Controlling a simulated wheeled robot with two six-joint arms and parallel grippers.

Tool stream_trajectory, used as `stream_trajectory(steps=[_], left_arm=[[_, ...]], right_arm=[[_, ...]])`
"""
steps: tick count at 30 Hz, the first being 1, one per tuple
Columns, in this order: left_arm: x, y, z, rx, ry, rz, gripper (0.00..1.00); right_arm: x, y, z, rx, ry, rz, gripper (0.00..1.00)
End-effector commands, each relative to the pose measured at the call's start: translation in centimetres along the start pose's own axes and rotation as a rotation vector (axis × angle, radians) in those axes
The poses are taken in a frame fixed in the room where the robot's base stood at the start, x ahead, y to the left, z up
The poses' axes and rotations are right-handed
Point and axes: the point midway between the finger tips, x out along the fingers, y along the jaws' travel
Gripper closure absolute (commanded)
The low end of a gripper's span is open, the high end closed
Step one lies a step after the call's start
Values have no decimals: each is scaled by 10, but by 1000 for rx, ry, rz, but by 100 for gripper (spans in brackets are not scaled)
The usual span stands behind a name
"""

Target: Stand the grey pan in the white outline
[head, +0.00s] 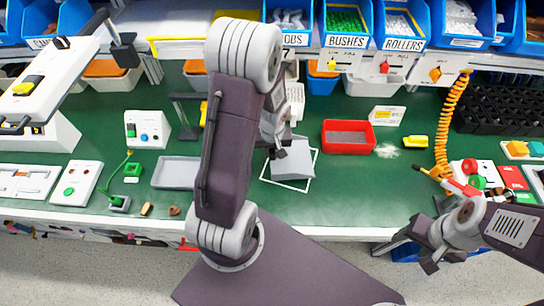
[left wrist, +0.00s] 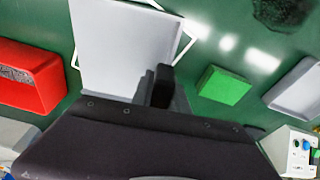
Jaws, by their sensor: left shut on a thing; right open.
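The grey pan (head: 294,162) is on or just above the white outline (head: 291,187) on the green bench; I cannot tell if it touches. It covers much of the outline and sits askew in it, with outline showing beyond its lower and right sides. My right gripper (head: 428,247) is open and empty, off the bench's front edge.
A red tray (head: 348,122) stands right of the outline, with a yellow block (head: 415,141) further right. A grey tray (head: 175,183) lies left of my arm. A green block (left wrist: 224,85) shows in the left wrist view. Blue bins (head: 345,20) line the back.

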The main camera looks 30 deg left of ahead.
Motion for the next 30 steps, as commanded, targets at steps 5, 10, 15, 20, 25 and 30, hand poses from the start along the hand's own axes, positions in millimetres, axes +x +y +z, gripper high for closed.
stream_trajectory(steps=[5,10,15,20,25,30], left_arm=[[30,0,5,0,-2,0,100],[28,0,5,0,-1,0,100],[32,0,5,0,-1,0,100],[31,0,5,0,-1,0,58],[31,0,5,0,-1,0,58],[23,0,4,1,-1,0,58]], right_arm=[[15,0,2,0,0,0,45],[13,0,1,0,0,0,45],[18,0,2,0,0,0,45],[17,0,2,0,0,0,45],[17,0,2,0,0,0,45],[8,0,1,0,0,0,45]])
